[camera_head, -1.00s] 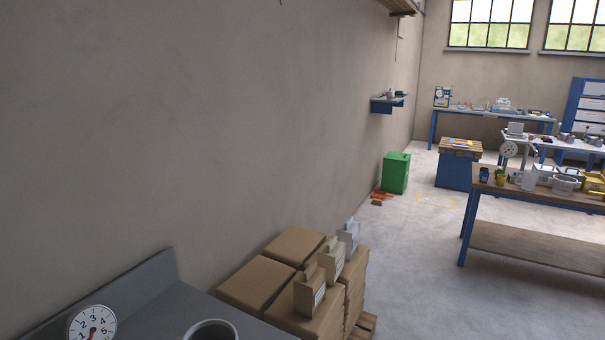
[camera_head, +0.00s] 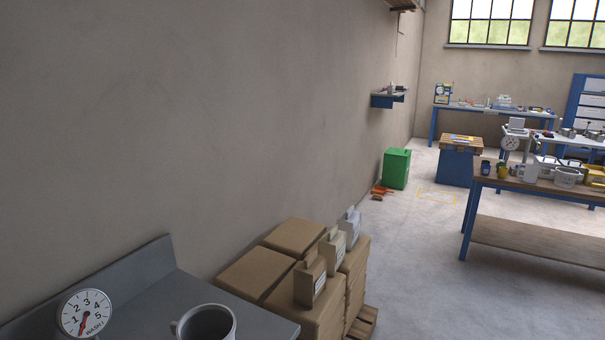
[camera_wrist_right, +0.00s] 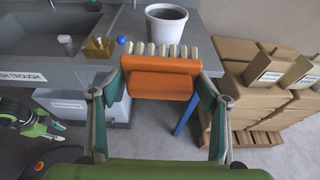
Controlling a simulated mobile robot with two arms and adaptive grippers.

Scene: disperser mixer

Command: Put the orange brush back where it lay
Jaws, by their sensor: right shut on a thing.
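The orange brush (camera_wrist_right: 160,79) is in the right wrist view, with a row of pale bristles along its far edge. My right gripper (camera_wrist_right: 161,85) is shut on it, a finger at each end. The brush is in front of the grey trough's edge in that view, and I cannot tell how far off it is. My left gripper (camera_wrist_right: 58,132) shows at the left edge of the right wrist view, fingers apart and empty. Neither gripper shows in the head view.
Open floor (camera_head: 410,260) lies beyond.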

